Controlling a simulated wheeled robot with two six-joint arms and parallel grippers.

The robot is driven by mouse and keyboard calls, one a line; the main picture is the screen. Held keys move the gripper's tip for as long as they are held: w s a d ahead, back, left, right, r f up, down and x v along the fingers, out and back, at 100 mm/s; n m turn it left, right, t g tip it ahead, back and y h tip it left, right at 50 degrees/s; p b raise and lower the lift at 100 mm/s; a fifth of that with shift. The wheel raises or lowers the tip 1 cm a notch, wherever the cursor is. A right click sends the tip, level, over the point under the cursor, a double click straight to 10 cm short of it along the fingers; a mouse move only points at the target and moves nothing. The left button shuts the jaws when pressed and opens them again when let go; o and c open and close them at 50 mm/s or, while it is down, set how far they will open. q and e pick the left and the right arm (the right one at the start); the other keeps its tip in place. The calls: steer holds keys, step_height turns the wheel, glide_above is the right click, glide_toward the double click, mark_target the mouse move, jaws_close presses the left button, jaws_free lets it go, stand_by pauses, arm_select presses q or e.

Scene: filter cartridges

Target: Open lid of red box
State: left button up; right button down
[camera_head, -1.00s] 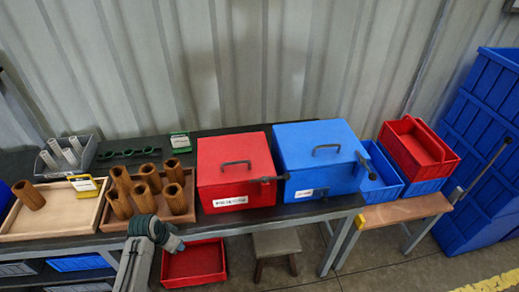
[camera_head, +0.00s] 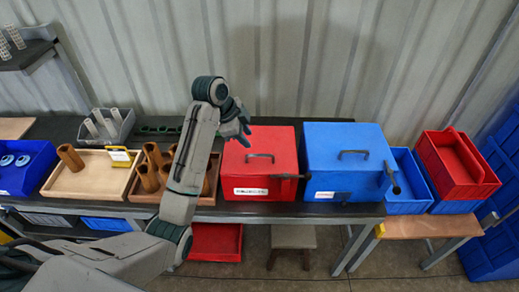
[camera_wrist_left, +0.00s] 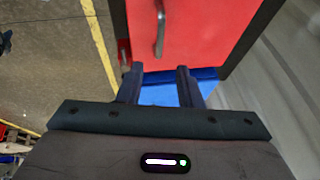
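The red box (camera_head: 262,170) stands on the dark bench with its lid shut. A dark handle (camera_head: 260,156) is on the lid, and a white label (camera_head: 251,191) is on the front. My left gripper (camera_head: 240,128) is raised by the box's back left corner in the head view. In the left wrist view the red lid (camera_wrist_left: 206,30) and its handle (camera_wrist_left: 160,33) lie beyond the fingertips (camera_wrist_left: 160,72). The fingers are apart with nothing between them; blue shows past the gap. My right gripper is not in view.
A closed blue box (camera_head: 340,165) stands just right of the red box. Left are a wooden tray (camera_head: 85,182) and brown cylinders (camera_head: 147,178), partly hidden by my arm. A red bin (camera_head: 216,243) sits below the bench, beside a stool (camera_head: 293,238).

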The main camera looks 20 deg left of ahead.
mark_target(260, 155)
arm_select(q)
steer(key=p+x, duration=0.3)
steer(key=x, duration=0.6)
steer(key=shift+a+f, duration=0.1)
steer(key=shift+f, duration=0.05)
steer(key=shift+c, duration=0.2)
jaws_close()
